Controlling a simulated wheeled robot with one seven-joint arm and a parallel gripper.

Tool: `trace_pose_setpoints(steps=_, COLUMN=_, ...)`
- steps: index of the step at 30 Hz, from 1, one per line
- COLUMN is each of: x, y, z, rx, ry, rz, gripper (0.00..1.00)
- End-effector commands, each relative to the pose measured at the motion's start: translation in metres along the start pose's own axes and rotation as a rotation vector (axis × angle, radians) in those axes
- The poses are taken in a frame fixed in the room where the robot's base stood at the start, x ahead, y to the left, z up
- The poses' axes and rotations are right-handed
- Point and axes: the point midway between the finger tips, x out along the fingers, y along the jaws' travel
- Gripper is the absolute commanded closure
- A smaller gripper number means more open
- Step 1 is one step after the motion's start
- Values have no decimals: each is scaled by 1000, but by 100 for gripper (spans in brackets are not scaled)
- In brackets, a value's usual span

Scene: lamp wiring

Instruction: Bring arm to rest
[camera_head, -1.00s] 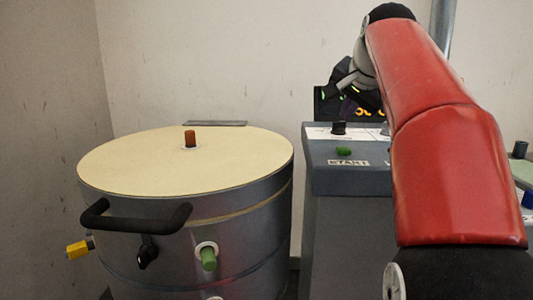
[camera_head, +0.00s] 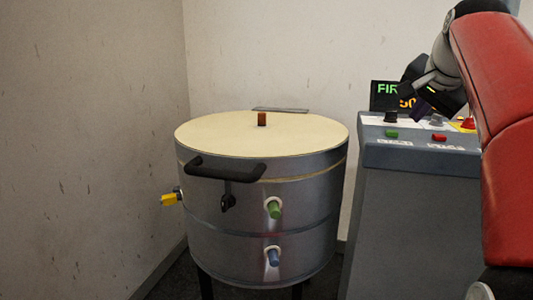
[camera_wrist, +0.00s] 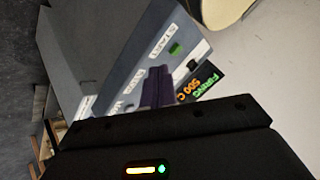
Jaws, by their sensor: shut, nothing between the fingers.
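My red arm (camera_head: 500,130) reaches up the right side of the head view. My gripper (camera_head: 424,104) is at its end, above the grey control console (camera_head: 415,158) and in front of its display. The wrist view shows the purple gripper fingers (camera_wrist: 156,86) together with nothing between them. They point at the console panel, near the green START button (camera_wrist: 176,49) and a display (camera_wrist: 199,83) with "FIRING 500 C".
A round metal kiln (camera_head: 262,210) with a cream lid (camera_head: 230,131), a black handle (camera_head: 225,172) and coloured plugs stands left of the console. A red button (camera_head: 439,138) and black knob (camera_head: 391,117) are on the console.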

Motion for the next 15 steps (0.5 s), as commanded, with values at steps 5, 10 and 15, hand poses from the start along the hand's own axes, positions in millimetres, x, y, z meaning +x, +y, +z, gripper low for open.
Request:
trace_pose_setpoints(steps=5, x=0, y=5, z=18, rx=-39, ry=-23, rz=2, gripper=100)
trace_pose_setpoints(steps=10, x=-1, y=13, z=40, rx=-93, ry=-49, rz=4, gripper=100)
trace_pose_setpoints(steps=15, x=0, y=26, z=75, rx=-174, ry=-85, rz=8, gripper=100)
